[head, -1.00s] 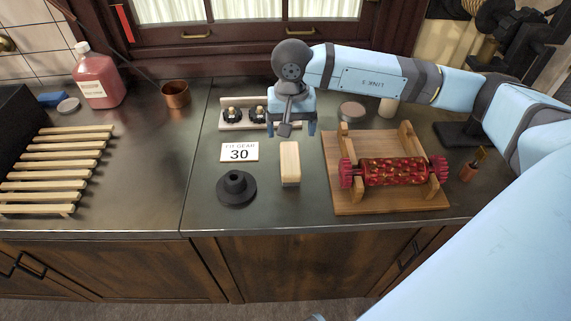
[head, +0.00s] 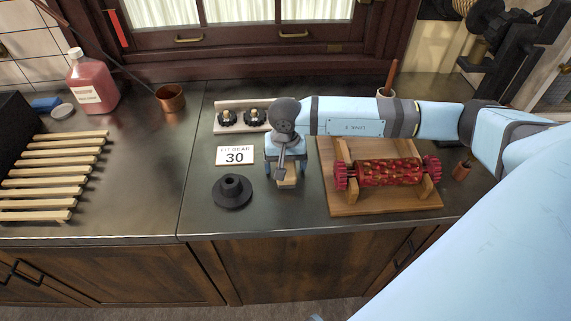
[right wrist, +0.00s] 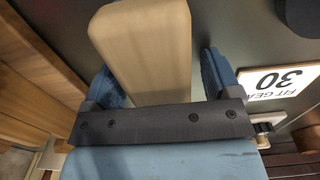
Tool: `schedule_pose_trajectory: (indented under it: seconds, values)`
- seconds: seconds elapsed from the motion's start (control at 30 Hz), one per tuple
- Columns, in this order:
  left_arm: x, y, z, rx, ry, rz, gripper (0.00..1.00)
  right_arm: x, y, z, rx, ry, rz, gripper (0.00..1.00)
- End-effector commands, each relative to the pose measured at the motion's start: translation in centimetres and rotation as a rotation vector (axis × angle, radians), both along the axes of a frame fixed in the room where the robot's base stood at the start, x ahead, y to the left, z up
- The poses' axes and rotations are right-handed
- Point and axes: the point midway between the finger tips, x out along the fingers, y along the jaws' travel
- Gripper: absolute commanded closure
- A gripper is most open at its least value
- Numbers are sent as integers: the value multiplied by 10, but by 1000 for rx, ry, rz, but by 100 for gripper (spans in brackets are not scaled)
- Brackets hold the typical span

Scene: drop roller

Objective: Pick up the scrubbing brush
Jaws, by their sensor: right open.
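The scrubbing brush shows as a pale wooden block (head: 288,183) on the dark counter, between the black flanged disc and the wooden stand. My right gripper (head: 285,171) is over it, pointing down, and hides most of it in the head view. In the right wrist view the block (right wrist: 145,45) lies between the two blue fingers of my right gripper (right wrist: 163,78). The jaws are open, with a clear gap on the right side; contact on the left side is hard to tell. Any bristles underneath are hidden. My left gripper is not in view.
A wooden stand (head: 380,202) with a red roller (head: 385,172) is close on the right. The black flanged disc (head: 232,191) and a "FIT GEAR 30" card (head: 235,156) are on the left. A tray of black gears (head: 227,119) is behind. The counter in front is clear.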

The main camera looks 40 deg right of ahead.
Motion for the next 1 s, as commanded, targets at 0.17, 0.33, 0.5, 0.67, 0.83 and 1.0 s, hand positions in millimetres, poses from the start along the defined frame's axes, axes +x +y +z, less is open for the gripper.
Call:
schedule_pose_trajectory:
  seconds: [0.17,0.33,0.5,0.67,0.83,1.0]
  values:
    - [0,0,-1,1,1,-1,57,0,0,0,-1,-1,0,24]
    - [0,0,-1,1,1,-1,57,0,0,1,0,0,0,63]
    - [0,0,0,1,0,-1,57,0,0,1,-1,-1,0,73]
    - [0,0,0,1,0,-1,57,0,0,2,-1,-1,0,73]
    - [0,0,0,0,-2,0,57,1,0,12,0,-2,1,73]
    - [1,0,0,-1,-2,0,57,1,-1,39,0,-4,1,73]
